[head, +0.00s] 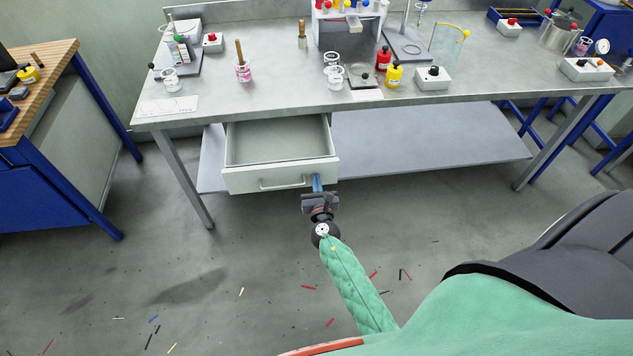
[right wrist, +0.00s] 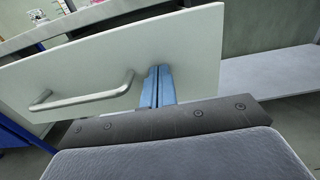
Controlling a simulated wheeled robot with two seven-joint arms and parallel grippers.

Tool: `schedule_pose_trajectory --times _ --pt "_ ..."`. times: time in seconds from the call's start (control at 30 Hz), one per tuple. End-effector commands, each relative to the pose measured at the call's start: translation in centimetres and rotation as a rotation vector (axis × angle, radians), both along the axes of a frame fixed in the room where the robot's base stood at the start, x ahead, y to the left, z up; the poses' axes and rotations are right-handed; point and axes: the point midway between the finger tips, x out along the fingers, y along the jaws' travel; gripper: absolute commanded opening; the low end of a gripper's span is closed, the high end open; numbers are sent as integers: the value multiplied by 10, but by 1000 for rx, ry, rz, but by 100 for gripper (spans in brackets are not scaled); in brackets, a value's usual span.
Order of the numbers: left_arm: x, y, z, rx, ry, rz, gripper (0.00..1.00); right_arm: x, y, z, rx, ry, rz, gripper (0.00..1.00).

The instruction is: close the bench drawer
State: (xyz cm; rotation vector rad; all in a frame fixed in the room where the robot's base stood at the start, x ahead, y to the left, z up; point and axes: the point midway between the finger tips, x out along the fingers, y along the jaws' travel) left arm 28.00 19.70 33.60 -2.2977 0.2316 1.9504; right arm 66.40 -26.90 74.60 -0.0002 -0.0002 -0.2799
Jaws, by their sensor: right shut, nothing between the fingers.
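The bench drawer (head: 279,178) hangs under the left part of the metal bench (head: 270,100) and is pulled out, its empty inside showing from above. Its pale front carries a bar handle (head: 282,184); the handle also shows in the right wrist view (right wrist: 82,97). My right gripper (head: 317,180) is shut and empty, its blue fingers together at the right part of the drawer front, right of the handle. In the right wrist view the fingertips (right wrist: 157,72) meet or nearly meet the front panel (right wrist: 185,60); exact contact is hard to tell. My left gripper is not in view.
A lower shelf (head: 430,145) runs under the bench, right of and behind the drawer. Bench legs (head: 183,180) stand at both sides. Bottles, cups and switch boxes stand on the bench top. Small scraps lie on the otherwise open floor (head: 220,260).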

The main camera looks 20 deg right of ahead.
Motion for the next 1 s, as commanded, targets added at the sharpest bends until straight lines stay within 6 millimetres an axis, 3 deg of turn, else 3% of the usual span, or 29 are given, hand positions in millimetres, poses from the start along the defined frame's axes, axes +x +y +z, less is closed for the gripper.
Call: schedule_pose_trajectory --times 0.17,0.37,0.67,1.0 --pt "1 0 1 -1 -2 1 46 4 -1 1 1 -1 0 0" --pt "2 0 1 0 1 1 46 29 -8 1 -2 -2 1 0" --pt "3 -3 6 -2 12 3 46 105 -30 0 -2 -2 0 0" --pt "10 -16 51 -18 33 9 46 194 -56 -2 -2 -1 -1 0"
